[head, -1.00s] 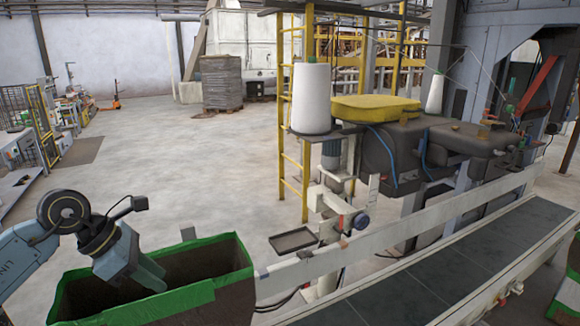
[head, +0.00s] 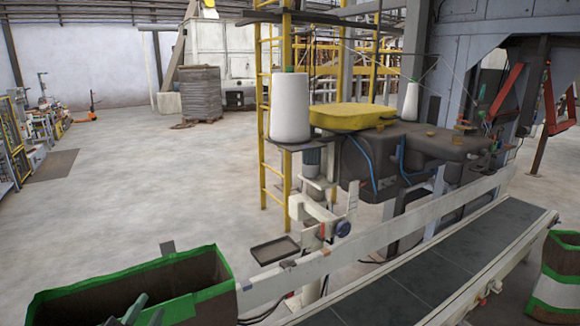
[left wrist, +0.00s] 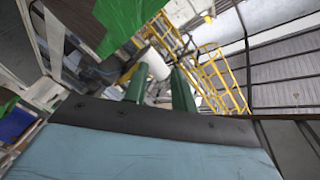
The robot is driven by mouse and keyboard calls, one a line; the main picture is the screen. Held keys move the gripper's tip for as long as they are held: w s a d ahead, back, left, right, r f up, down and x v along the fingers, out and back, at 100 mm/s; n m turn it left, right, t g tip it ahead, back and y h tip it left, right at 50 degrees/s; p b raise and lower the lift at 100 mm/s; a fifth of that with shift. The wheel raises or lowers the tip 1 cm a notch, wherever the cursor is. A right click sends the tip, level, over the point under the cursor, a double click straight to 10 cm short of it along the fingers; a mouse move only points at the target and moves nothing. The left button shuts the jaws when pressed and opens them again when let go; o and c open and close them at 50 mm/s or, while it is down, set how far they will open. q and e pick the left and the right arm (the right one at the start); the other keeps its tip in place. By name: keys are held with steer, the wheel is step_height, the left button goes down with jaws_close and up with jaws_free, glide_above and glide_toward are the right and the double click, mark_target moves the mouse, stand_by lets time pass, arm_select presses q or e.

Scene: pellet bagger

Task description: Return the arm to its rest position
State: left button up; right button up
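The rest of the left arm is out of that view. In the left wrist view, the gripper's two green fingers (left wrist: 160,86) stand apart with nothing between them. The bag's green edge (left wrist: 125,22) shows at the top of that view, beyond the fingers and apart from them. My right gripper is not in view.
A conveyor (head: 440,265) with a pale side rail runs to the right, with another bag (head: 557,280) at its far right. The sewing machine (head: 400,160), a white thread cone (head: 290,106) and a small tray (head: 275,250) stand behind it. Open floor (head: 130,190) lies at back left.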

arm_select(q)
steer(key=s+d+f+n+g, duration=0.1)
steer(key=s+f+n+g, duration=0.3)
steer(key=s+f+g, duration=0.45)
steer(key=s+d+f+n+g, duration=0.2)
steer(key=s+f+n+g, duration=0.25)
steer(key=s+f, duration=0.65)
steer(key=s+f+g+b, duration=0.1)
steer(key=s+f, duration=0.2)
steer(key=f, duration=1)
steer(key=s+f+g+b, duration=0.1)
steer(key=s+f+b, duration=0.1)
steer(key=f, duration=1.1)
steer(key=s+a+f+g+b, duration=0.1)
steer(key=s+a+f+b, duration=0.1)
steer(key=s+f, duration=1.4)
steer(key=shift+s+a+f+m+g+h, duration=0.15)
steer(key=shift+a+f+m+g+h, duration=0.15)
steer(key=shift+a+f+m, duration=0.25)
